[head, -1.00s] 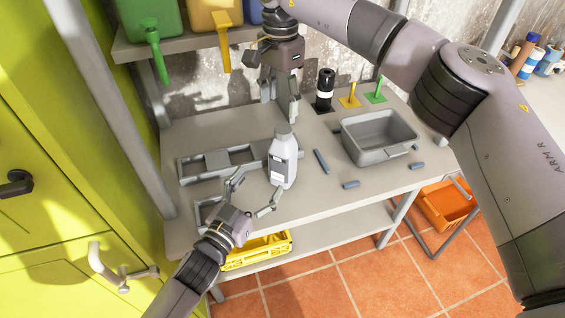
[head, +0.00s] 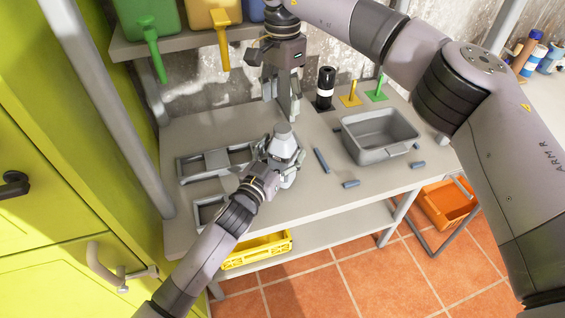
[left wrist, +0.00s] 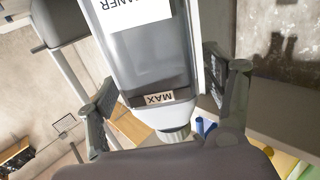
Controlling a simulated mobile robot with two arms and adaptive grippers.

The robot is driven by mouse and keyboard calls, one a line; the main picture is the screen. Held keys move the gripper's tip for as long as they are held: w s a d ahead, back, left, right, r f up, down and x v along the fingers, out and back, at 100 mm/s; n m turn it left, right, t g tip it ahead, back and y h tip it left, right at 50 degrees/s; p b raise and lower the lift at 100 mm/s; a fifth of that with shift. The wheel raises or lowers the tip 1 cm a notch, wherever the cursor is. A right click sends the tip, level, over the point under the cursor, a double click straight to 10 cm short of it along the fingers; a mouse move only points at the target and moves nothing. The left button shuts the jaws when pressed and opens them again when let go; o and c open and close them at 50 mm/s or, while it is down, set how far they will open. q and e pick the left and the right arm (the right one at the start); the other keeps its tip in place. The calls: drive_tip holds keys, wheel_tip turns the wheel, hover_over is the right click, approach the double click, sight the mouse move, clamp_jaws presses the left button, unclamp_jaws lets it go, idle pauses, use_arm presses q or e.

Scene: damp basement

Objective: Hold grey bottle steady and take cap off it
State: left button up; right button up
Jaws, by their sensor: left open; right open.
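The grey bottle (head: 287,151) stands upright near the front of the bench, with its light grey cap (head: 283,130) on top. In the left wrist view the bottle (left wrist: 150,62) fills the middle, with part of a white label and a "MAX" mark showing; its cap (left wrist: 173,135) is near the bottom. My left gripper (head: 279,163) is open around the bottle body, one finger on each side. In the wrist view a gap shows beside the right finger; contact on the left cannot be told. My right gripper (head: 283,108) is open and empty, pointing down above and behind the cap.
A grey tray (head: 215,163) with compartments lies left of the bottle. To the right are a grey basin (head: 378,136) and small blue-grey pieces. A black bottle (head: 325,88) and yellow and green stands are at the back. A shelf with coloured bins hangs above left.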

use_arm(q)
drive_tip(key=shift+c, duration=0.2)
clamp_jaws()
idle(0.7)
